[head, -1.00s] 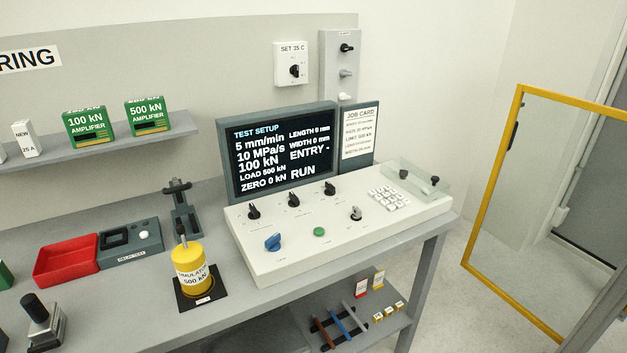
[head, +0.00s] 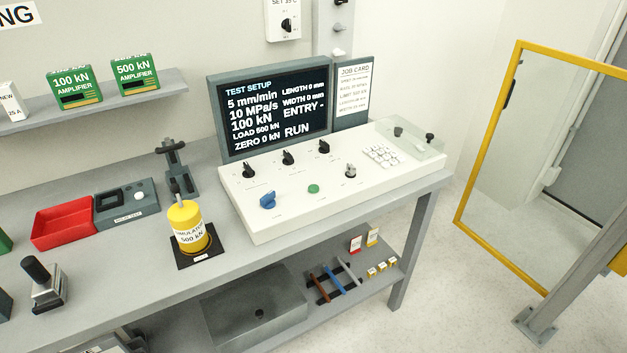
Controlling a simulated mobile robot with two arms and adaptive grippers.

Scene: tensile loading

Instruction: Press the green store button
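The green button (head: 313,189) is a small round cap on the sloped top of the white control console (head: 335,205), right of a blue knob (head: 268,200) and left of a black-and-silver key-like switch (head: 351,171). Nothing covers it. The screen (head: 277,108) behind the console reads TEST SETUP, 5 mm/min, 10 MPa/s, 100 kN, LOAD 500 kN, ZERO 0 kN, LENGTH 0 mm, WIDTH 0 mm, ENTRY - and RUN. Neither of my grippers shows in the head view.
A yellow 500 kN cylinder (head: 187,228) stands left of the console, near a red tray (head: 64,224). A white keypad (head: 381,155) and a clear cover (head: 412,138) are on the console's right. A yellow-framed door (head: 487,133) stands at right.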

